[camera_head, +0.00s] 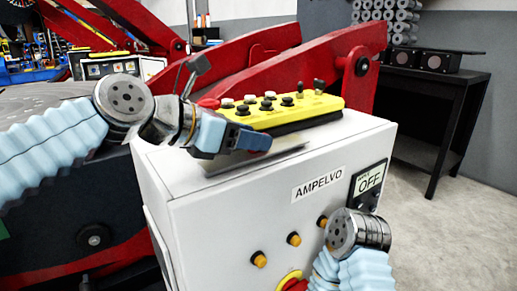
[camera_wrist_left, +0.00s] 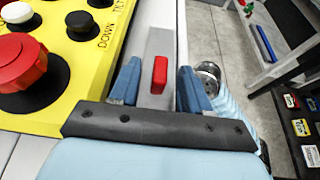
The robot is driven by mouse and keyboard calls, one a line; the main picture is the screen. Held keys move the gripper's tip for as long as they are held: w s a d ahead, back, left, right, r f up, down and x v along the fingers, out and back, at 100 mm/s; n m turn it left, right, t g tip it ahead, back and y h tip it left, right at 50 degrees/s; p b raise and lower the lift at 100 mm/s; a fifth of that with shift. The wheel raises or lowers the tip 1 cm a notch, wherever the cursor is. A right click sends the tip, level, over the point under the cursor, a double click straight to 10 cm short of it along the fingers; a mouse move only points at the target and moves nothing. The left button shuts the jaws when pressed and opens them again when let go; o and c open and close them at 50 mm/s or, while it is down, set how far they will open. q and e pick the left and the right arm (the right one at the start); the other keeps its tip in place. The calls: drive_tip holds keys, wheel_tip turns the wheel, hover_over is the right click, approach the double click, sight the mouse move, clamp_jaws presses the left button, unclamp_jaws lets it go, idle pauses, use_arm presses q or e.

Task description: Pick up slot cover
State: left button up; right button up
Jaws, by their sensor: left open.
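The slot cover looks like a flat grey plate (camera_head: 270,153) on top of the white cabinet, beside the yellow control box. In the left wrist view the grey plate (camera_wrist_left: 158,45) carries a small red block (camera_wrist_left: 160,72). My left gripper (camera_head: 238,140) is over the plate with its blue fingers apart. In the left wrist view the left gripper (camera_wrist_left: 158,88) has one finger on each side of the red block, with gaps between. The head view hides most of the red block behind the fingers. My right gripper is not in view; only part of that arm shows.
The yellow control box (camera_head: 300,108) with knobs and a red button (camera_wrist_left: 22,62) stands close beside the left gripper. Red machine arms (camera_head: 330,65) rise behind. A black table (camera_head: 435,105) stands at right.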

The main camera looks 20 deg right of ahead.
use_arm(q)
drive_tip(key=shift+w+d+f, duration=0.15)
drive_tip(key=shift+d+f, duration=0.05)
drive_tip(key=shift+d, duration=0.15)
drive_tip(key=shift+c, duration=0.5)
clamp_jaws()
drive_tip(key=shift+r, duration=0.15)
